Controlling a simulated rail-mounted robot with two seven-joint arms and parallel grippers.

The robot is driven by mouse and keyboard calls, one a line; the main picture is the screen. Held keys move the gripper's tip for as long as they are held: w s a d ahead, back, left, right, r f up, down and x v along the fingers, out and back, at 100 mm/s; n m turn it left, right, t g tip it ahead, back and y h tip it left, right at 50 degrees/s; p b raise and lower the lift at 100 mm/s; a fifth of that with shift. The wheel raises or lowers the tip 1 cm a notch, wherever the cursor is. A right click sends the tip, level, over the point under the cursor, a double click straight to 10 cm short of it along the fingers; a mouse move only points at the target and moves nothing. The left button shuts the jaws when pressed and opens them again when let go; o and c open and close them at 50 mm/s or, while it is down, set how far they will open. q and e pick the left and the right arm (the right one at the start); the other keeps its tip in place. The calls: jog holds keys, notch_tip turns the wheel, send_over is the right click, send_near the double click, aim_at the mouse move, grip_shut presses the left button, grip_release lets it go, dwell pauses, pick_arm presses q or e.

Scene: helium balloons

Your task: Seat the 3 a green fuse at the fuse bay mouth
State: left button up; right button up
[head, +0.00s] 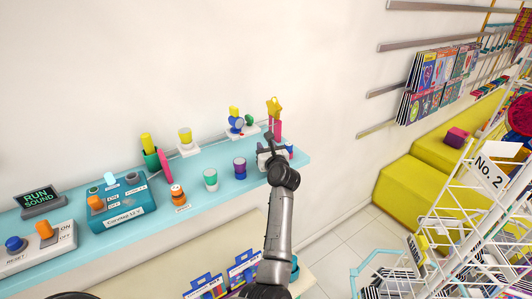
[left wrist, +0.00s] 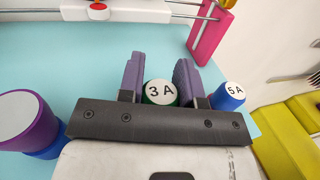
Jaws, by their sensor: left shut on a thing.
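My left gripper (head: 272,153) is over the right end of the blue shelf. In the left wrist view its purple fingers (left wrist: 160,85) are shut on the green fuse (left wrist: 161,93), one on each side. Its white top reads "3 A". The fuse is hidden by the gripper in the head view. I cannot tell whether it touches the shelf. A blue fuse marked "5 A" (left wrist: 228,96) stands just right of the fingers; it also shows in the head view (head: 290,150). I cannot make out the fuse bay mouth for certain. My right gripper is not in view.
A pink block (left wrist: 211,30) and a white unit with a red button (left wrist: 98,10) lie beyond the fingers. A purple-and-blue piece (head: 239,167), a green-and-white cup (head: 210,179) and a control box (head: 122,205) stand left along the shelf (head: 225,188).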

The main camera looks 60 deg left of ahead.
pick_arm(q)
notch_tip(320, 180, up, 3)
jog(key=shift+w+d+f+b, duration=0.1)
jog(key=shift+d+f+b, duration=0.05)
jog(key=shift+b, duration=0.25)
jog(key=w+d+r+b, duration=0.4)
jog(key=w+d+r, duration=0.2)
jog(key=d, duration=0.3)
jog(key=shift+d+r, duration=0.25)
jog(key=shift+r, duration=0.15)
jog(key=o, duration=0.4)
jog(key=c, duration=0.4)
jog(key=shift+r+p, duration=1)
jog(key=shift+r, duration=1)
jog(key=shift+c, duration=0.2)
